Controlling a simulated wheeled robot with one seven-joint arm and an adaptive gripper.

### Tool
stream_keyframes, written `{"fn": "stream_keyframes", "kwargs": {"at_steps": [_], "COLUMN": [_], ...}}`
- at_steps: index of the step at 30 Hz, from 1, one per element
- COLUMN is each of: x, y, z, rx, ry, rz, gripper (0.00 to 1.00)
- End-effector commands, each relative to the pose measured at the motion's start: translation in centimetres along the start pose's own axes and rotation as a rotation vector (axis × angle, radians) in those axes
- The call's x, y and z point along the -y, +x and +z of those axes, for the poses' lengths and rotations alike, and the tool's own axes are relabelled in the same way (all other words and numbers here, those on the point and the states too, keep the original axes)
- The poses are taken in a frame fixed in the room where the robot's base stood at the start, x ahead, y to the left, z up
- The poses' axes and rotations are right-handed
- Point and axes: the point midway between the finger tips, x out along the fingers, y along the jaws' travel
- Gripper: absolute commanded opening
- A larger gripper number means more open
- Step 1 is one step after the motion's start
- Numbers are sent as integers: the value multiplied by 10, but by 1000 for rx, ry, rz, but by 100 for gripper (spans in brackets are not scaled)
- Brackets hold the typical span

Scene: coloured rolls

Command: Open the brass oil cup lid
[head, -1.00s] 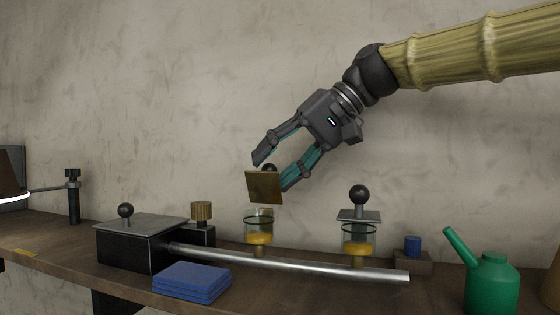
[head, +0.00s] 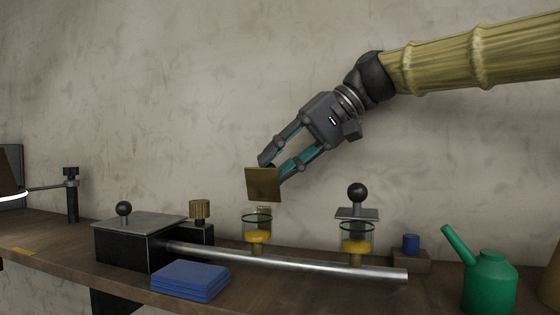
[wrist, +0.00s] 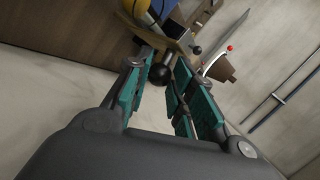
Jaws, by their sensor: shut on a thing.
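The brass lid (head: 263,184) is a square plate standing nearly upright, its flat face toward the head camera, above the left glass oil cup (head: 257,229). The cup's mouth is uncovered and amber oil shows inside. My gripper (head: 272,166) is behind the lid, shut on its black ball knob. In the wrist view the knob (wrist: 160,73) sits between the fingertips, with the brass plate (wrist: 178,41) just beyond it. In the head view the knob is hidden behind the plate and fingers.
A second oil cup (head: 357,238) with a grey knobbed lid (head: 357,213) stands to the right. A steel rod (head: 300,263) runs in front. A black box (head: 135,245), blue stack (head: 190,281) and green oil can (head: 490,285) are on the bench. Space above is clear.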

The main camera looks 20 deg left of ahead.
Motion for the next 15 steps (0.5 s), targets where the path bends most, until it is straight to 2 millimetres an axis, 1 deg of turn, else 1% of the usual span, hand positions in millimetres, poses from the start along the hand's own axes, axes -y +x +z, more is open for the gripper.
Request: {"fn": "stream_keyframes", "kwargs": {"at_steps": [1, 3, 4, 7, 8, 15], "x": [-4, -4, -4, -3, -3, -2], "y": [3, 3, 3, 3, 3, 2], "z": [1, 1, 1, 1, 1, 1], "rx": [6, 6, 6, 5, 5, 2], "ry": [2, 2, 2, 1, 1, -1], "rz": [5, 5, 5, 5, 5, 3], "gripper": [0, 0, 25, 44, 45, 45]}}
